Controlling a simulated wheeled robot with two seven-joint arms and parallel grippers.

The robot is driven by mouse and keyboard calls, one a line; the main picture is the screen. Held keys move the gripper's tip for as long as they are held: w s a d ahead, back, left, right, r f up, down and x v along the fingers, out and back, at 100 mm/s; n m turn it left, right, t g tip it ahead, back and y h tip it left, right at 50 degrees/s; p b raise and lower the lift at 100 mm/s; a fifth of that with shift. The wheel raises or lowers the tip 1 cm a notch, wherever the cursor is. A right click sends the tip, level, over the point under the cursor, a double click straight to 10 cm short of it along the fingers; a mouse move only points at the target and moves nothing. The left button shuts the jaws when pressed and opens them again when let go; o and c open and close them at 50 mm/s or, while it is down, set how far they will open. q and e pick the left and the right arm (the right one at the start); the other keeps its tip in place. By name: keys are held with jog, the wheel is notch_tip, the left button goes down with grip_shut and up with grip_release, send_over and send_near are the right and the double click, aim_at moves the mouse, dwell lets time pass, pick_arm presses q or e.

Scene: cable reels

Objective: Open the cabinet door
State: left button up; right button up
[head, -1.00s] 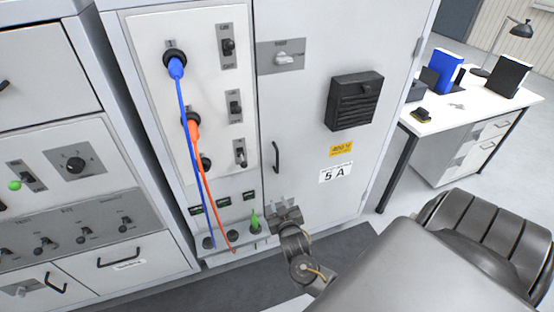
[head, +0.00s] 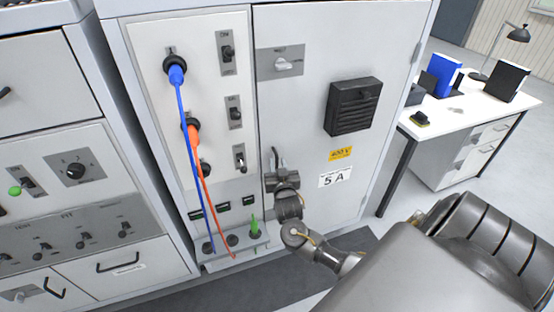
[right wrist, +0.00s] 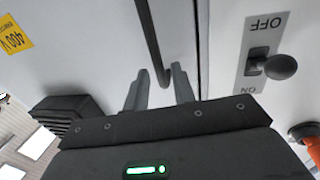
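The grey cabinet door (head: 310,135) is closed, with a yellow 400 V label and a "5 A" label. Its black bar handle (head: 274,155) is on the door's left side, its lower part hidden by my right gripper (head: 283,178). In the right wrist view the handle (right wrist: 152,40) runs down to between the two fingertips of my right gripper (right wrist: 159,85). The fingers are apart, one on each side of the handle's end; I cannot tell whether they touch it. My left gripper is not in view.
A panel left of the door has switches (head: 228,52), a blue cable (head: 183,130) and an orange cable (head: 200,165). A white desk (head: 470,108) stands right, with floor between.

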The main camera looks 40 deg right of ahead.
jog(key=shift+x, duration=1.15)
grip_shut()
